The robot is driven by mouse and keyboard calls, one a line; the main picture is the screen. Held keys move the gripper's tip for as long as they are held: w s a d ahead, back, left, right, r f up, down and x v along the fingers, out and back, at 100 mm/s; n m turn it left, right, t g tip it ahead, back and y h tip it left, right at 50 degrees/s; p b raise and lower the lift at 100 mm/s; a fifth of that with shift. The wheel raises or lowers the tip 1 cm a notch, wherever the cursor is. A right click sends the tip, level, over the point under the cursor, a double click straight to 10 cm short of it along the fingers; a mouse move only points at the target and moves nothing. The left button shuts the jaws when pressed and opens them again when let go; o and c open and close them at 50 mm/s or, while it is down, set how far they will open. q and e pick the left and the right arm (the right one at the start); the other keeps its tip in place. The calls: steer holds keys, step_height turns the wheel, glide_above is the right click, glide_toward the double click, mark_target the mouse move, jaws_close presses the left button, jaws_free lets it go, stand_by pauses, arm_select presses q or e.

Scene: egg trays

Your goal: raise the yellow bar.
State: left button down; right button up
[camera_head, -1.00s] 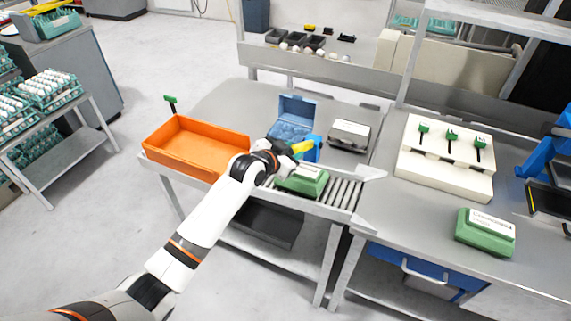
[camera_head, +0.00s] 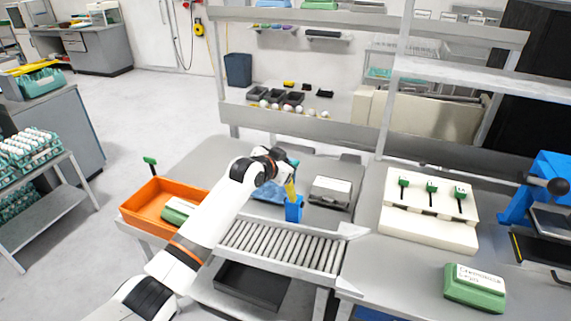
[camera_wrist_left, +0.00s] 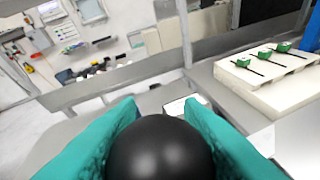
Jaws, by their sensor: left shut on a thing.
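The yellow bar (camera_head: 290,188) stands nearly upright on its blue base (camera_head: 293,210) beside the roller conveyor (camera_head: 282,246) in the head view. My left gripper (camera_head: 291,164) is at the bar's top end. In the left wrist view, its teal fingers (camera_wrist_left: 163,120) are shut around a black ball knob (camera_wrist_left: 160,150). The fingers hide the sides of the knob, and the bar itself does not show there. A green carton (camera_head: 179,210) lies in the orange bin (camera_head: 150,205), partly behind my left arm. My right gripper is not in view.
The conveyor rollers are bare. A grey carton (camera_head: 330,190) stands to the right. A white block with green-handled stamps (camera_head: 428,230) and another green carton (camera_head: 474,287) are on the right table.

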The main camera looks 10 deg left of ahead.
arm_select(q)
steer(key=shift+f, duration=0.35)
steer(key=c, duration=1.2)
jaws_free()
steer(key=shift+c, duration=0.2)
steer(key=shift+o, duration=1.4)
steer(key=shift+w+d+f, duration=0.1)
steer(key=shift+w, duration=0.25)
steer(key=shift+s+r, duration=0.3)
steer(key=shift+s, duration=0.15)
steer(key=b+v, duration=0.2)
steer(key=v, duration=0.9)
steer(key=shift+a, duration=0.25)
steer(key=shift+f, duration=0.1)
